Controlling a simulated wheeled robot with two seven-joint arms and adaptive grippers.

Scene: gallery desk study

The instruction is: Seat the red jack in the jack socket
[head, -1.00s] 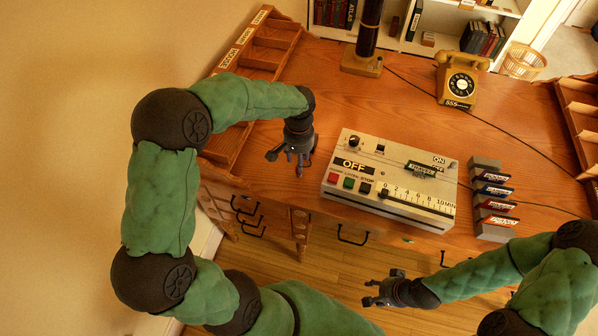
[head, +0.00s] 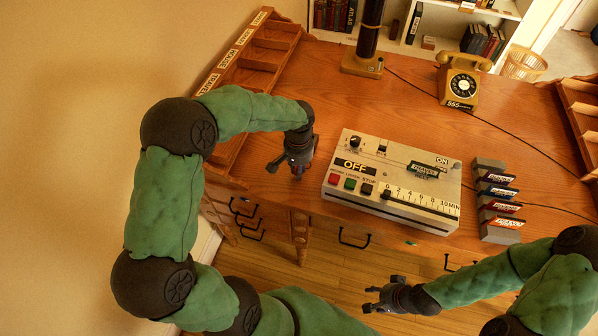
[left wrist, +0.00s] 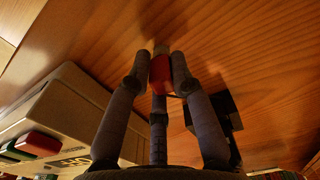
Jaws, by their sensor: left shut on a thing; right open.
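My left gripper (head: 297,172) is over the desk, left of the pale control box (head: 345,207). In the left wrist view its fingers are shut on the red jack (left wrist: 160,75), whose pale tip points away from the gripper. The box also shows at the left of that view (left wrist: 62,108). On its top are a knob (head: 355,141), a small black switch (head: 382,148), an OFF label and a row of buttons. I cannot make out which part is the jack socket. My right gripper (head: 372,297) is open and empty, in front of the desk.
A grey rack (head: 489,165) of labelled cartridges stands right of the box. A yellow telephone (head: 460,80) and a dark column on a base (head: 362,64) stand behind. A wooden tray (head: 232,75) lines the left edge. A dark block (left wrist: 215,110) shows beside the jack.

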